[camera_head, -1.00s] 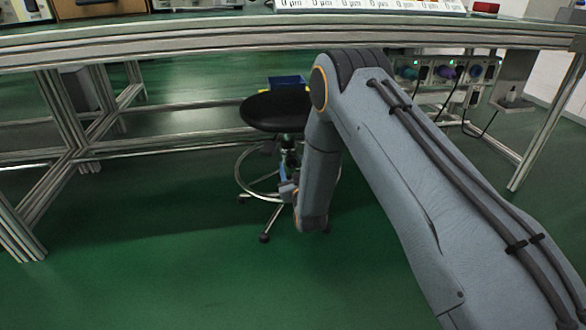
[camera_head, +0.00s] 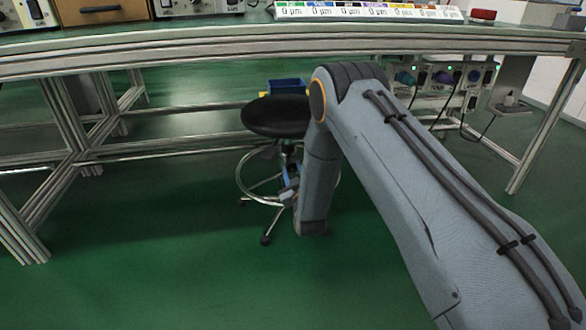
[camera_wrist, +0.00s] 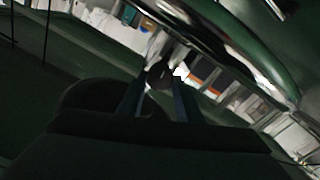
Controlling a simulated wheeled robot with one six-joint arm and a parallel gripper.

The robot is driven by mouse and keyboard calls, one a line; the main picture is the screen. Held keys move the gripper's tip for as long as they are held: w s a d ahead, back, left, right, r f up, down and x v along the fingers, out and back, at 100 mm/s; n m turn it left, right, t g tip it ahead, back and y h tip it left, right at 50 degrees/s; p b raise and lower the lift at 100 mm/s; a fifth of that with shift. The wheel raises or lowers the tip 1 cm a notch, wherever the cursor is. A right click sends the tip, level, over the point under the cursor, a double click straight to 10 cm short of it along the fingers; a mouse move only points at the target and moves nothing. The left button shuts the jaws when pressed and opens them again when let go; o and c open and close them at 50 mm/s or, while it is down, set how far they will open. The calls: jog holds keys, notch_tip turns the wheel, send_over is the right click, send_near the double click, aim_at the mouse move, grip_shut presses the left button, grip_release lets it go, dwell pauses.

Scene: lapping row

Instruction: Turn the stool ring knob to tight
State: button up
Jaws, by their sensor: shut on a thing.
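The stool (camera_head: 275,116) has a round black seat, a chrome foot ring (camera_head: 240,180) and a wheeled base, and stands under the front of the bench. My gripper (camera_head: 289,186) is at the stool's column, at about ring height, partly hidden by my arm. In the wrist view, my two fingers (camera_wrist: 160,88) close on a small dark round knob (camera_wrist: 159,75). Shiny chrome, likely the ring, crosses above it. The knob's markings and turned position cannot be read. The knob cannot be made out in the head view.
The bench (camera_head: 200,58) spans the scene, with its metal frame legs (camera_head: 65,120) at left. A blue bin (camera_head: 286,86) lies behind the stool. Control boxes with coloured knobs (camera_head: 445,78) hang under the bench at right. The green floor (camera_head: 150,270) in front is clear.

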jog(key=n+p, duration=0.2)
jog(key=n, duration=0.1)
jog(key=shift+r+n+p, duration=0.1)
jog(key=shift+n+p, duration=0.2)
jog(key=shift+p, duration=0.05)
jog(key=n+p, duration=0.2)
jog(key=n, duration=0.1)
jog(key=shift+n, duration=0.3)
jog(key=n+p, duration=0.2)
jog(key=n, duration=0.1)
jog(key=shift+n, duration=0.3)
jog(key=shift+f+n+p, duration=0.2)
jog(key=shift+n+p, duration=0.6)
jog(key=shift+n, duration=1.2)
jog(key=o, duration=1)
jog(key=shift+o, duration=0.2)
jog(key=shift+p+v, duration=1.55)
jog(key=shift+v, duration=2.4)
